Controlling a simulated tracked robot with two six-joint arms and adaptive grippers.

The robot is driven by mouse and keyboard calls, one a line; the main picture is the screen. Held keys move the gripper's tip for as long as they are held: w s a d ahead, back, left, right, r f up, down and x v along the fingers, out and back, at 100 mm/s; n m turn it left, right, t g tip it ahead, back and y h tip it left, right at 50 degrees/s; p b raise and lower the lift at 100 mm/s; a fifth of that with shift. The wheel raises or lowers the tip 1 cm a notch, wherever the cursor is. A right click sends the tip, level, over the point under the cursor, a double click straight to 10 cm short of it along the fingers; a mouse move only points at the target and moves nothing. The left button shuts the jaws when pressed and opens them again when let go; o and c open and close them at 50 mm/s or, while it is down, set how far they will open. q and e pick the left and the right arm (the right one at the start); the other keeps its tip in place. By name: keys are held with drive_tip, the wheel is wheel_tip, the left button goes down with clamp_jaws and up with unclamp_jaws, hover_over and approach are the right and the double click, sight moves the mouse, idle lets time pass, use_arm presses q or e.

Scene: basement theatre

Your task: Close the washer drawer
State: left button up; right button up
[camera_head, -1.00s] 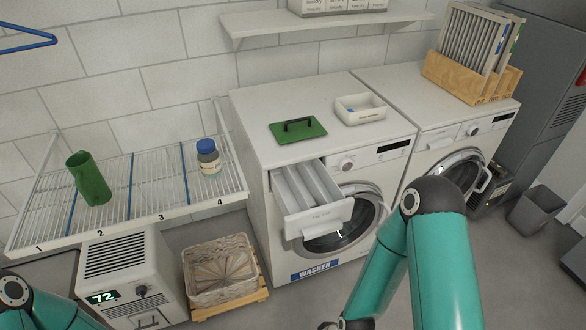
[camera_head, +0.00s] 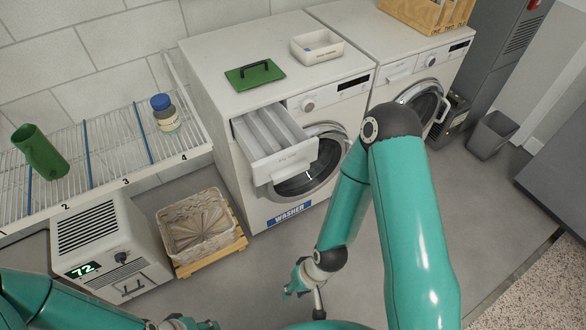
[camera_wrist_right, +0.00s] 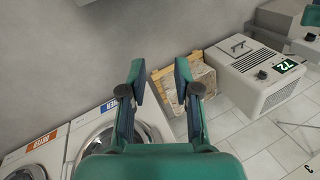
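The washer drawer (camera_head: 284,161) is pulled out of the upper left front of the white washer (camera_head: 215,145), with its open compartments showing. My right gripper (camera_head: 291,287) is low in front of the washer, below and apart from the drawer. In the right wrist view its two fingers (camera_wrist_right: 159,70) are spread with nothing between them. The washer (camera_wrist_right: 152,113) also shows there, partly behind the gripper; I cannot make out the drawer in that view. My left gripper (camera_head: 187,324) only peeks in at the bottom edge, and its fingers are too cut off to judge.
A green lid (camera_head: 255,75) and a white tray (camera_head: 317,47) sit on the washer top. A wicker basket (camera_head: 195,226) on a wooden pallet stands left of the washer, beside a dehumidifier (camera_head: 112,245). The wire shelf (camera_head: 107,160) is further left. Floor before the washer is clear.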

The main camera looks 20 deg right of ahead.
drive_tip(key=shift+s+m, duration=0.1)
drive_tip(key=shift+m, duration=0.4)
drive_tip(key=shift+c, duration=1.2)
drive_tip(key=shift+s+d+m, duration=0.1)
drive_tip(key=shift+s+m, duration=0.15)
drive_tip(key=shift+m, duration=0.25)
clamp_jaws()
drive_tip(key=w+d+r+m+t+h+b, duration=0.1)
drive_tip(key=w+d+r+m+t+b, duration=0.2)
drive_tip(key=w+d+r+m+b, duration=0.15)
drive_tip(key=w+d+r+m+t+b, duration=0.2)
drive_tip(key=w+d+r+m+b, duration=0.1)
drive_tip(key=w+m+b, duration=0.3)
drive_tip(key=w+d+r+m+t+h+b, duration=0.2)
drive_tip(key=d+r+t+b, duration=0.4)
drive_tip(key=r+b, duration=0.4)
drive_tip(key=w+r+b+x, duration=0.1)
drive_tip(key=x, duration=1.2)
drive_tip(key=shift+w+a+b, duration=0.2)
drive_tip(key=shift+w+b, duration=0.1)
drive_tip(key=shift+b, duration=0.1)
